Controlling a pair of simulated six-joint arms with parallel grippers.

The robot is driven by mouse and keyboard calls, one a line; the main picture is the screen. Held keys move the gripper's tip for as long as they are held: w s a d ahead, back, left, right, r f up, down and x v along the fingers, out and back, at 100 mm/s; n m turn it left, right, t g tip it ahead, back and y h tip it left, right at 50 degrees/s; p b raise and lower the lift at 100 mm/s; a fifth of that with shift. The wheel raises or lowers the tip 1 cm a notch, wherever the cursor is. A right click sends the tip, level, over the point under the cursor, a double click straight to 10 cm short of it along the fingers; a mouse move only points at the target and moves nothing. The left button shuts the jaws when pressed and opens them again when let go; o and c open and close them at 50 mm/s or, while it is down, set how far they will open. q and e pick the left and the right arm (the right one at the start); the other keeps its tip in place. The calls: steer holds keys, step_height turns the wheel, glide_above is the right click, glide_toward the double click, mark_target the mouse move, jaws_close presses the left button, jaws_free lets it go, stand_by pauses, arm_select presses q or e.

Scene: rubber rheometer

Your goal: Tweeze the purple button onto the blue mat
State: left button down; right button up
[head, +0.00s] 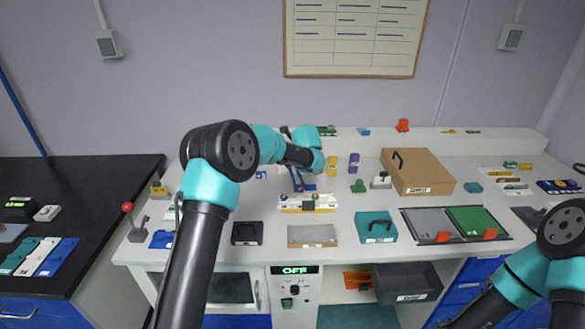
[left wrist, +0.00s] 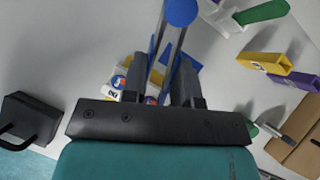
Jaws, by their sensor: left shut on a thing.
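My left gripper (head: 303,181) is over the middle of the white bench. In the left wrist view its two dark fingers (left wrist: 161,88) are shut on a slim tool with blue legs, which looks like blue tweezers (left wrist: 156,45). Small round orange-and-blue marked pieces lie under the fingers, partly hidden. I cannot make out the purple button. A blue mat-like panel (head: 58,257) lies on the black side table; I cannot tell whether it is the task's mat. My right gripper is out of view.
A yellow holder (head: 332,165) and a purple holder (head: 354,162) stand right of my left gripper. A brown box (head: 417,171) is farther right. A black box (head: 246,233), a grey block (head: 312,236) and a teal box (head: 375,227) line the front edge.

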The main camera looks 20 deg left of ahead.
arm_select(q)
step_height(320, 180, up, 9)
stand_by(0.7)
steer(key=shift+a+f, duration=0.1)
